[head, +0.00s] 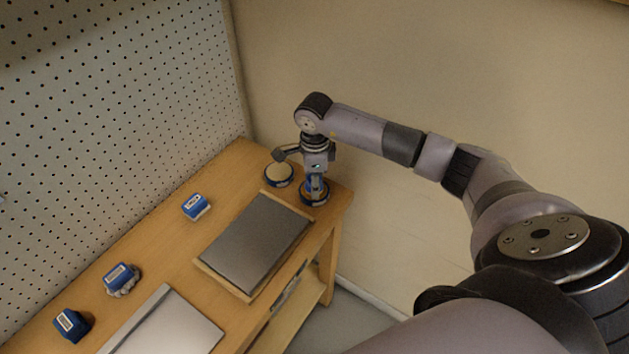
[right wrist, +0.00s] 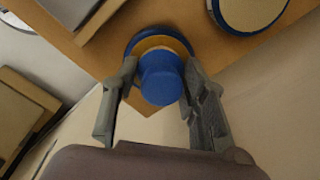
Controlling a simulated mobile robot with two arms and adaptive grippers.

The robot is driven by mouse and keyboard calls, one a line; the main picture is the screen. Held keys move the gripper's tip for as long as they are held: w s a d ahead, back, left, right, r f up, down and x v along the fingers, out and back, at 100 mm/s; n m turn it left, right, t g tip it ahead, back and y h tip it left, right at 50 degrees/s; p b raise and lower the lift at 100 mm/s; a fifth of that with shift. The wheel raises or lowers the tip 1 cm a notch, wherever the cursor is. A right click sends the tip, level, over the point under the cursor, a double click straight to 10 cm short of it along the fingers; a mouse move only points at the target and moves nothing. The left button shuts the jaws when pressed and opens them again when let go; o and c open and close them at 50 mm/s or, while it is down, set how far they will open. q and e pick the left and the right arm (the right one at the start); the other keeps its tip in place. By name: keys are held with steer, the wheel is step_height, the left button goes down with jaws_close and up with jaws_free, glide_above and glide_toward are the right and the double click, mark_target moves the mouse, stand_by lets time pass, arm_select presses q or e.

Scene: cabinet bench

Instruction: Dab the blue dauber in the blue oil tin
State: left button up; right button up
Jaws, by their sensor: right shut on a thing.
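My right gripper (head: 315,184) points down at the far right end of the wooden bench. It is shut on the blue dauber (right wrist: 162,82), whose round blue top shows between the fingers in the right wrist view. Directly below it is a round tin with a blue rim (right wrist: 131,47) and a tan inside; this tin also shows in the head view (head: 304,198). The dauber's lower end is hidden, so I cannot tell whether it touches the tin's contents. A second blue-rimmed tin (head: 278,174) with a cream inside stands just to the left. My left gripper is not in view.
A dark grey panel in a wooden frame (head: 252,245) lies near the tins. Blue blocks (head: 196,206) (head: 121,276) (head: 71,325) sit along the bench's back, and a lighter plate (head: 165,327) lies in front. A pegboard (head: 110,120) rises behind.

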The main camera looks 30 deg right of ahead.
stand_by(0.4)
steer(key=shift+r+p, duration=2.05)
steer(key=shift+r, duration=1.45)
